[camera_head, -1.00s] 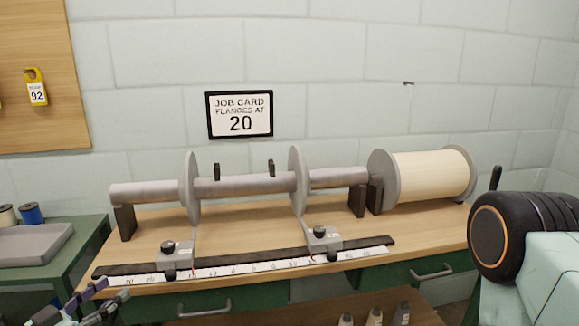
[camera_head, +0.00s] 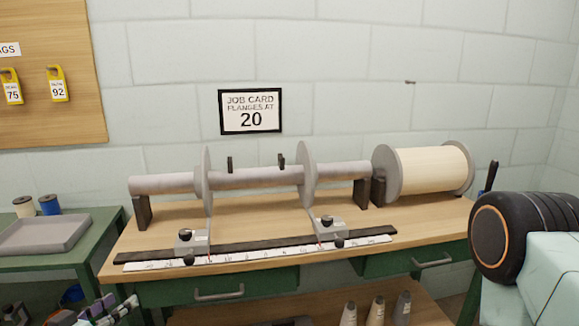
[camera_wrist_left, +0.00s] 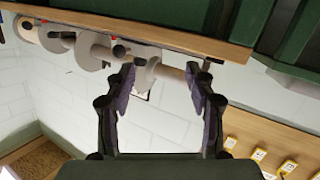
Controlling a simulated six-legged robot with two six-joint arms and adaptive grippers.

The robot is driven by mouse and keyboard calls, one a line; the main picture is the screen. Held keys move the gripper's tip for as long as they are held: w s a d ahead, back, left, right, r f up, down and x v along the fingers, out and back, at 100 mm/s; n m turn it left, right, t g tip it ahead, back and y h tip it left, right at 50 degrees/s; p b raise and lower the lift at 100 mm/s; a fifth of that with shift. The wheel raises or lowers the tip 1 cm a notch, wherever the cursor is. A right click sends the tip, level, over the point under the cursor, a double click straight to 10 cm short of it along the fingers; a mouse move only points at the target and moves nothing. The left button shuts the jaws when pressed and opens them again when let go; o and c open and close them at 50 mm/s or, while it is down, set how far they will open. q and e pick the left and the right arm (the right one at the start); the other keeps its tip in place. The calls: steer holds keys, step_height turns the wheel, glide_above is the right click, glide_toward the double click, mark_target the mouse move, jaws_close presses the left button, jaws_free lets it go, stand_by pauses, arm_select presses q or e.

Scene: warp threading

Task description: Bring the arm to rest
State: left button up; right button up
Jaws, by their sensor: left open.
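My left gripper (camera_head: 108,310) shows at the lower left edge of the head view, in front of the bench and low, apart from everything. In the left wrist view the open left gripper (camera_wrist_left: 160,78) has nothing between its dark fingers. That view is tilted upside down, with the bench edge (camera_wrist_left: 150,28) along the top and the roller and flanges beyond the fingers. My right gripper is not in view.
The wooden bench (camera_head: 255,225) carries a grey roller (camera_head: 240,178) with two flanges, a ruler (camera_head: 275,254) with two sliding blocks, and a cream spool (camera_head: 432,171). A green side table holds a grey tray (camera_head: 45,234). Several cones stand on the shelf below.

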arm_select(q)
steer(key=s+d+f+n+g+y, duration=0.1)
steer(key=s+d+f+n+g, duration=0.2)
steer(key=s+d+f+g, duration=0.7)
steer(key=s+d+f+m+g+y, duration=0.1)
steer(key=s+d+f+g, duration=0.1)
steer(key=s, duration=1)
steer(key=s+d+f+m+g+y, duration=0.1)
steer(key=s+d+f+g, duration=0.2)
steer(key=s, duration=0.8)
step_height(320, 180, down, 2)
steer(key=shift+s+d+f+m, duration=0.15)
steer(key=shift+s+d+m, duration=0.2)
steer(key=shift+d, duration=0.3)
steer(key=shift+c, duration=0.4)
steer(key=shift+c, duration=1.4)
steer(key=shift+s, duration=0.1)
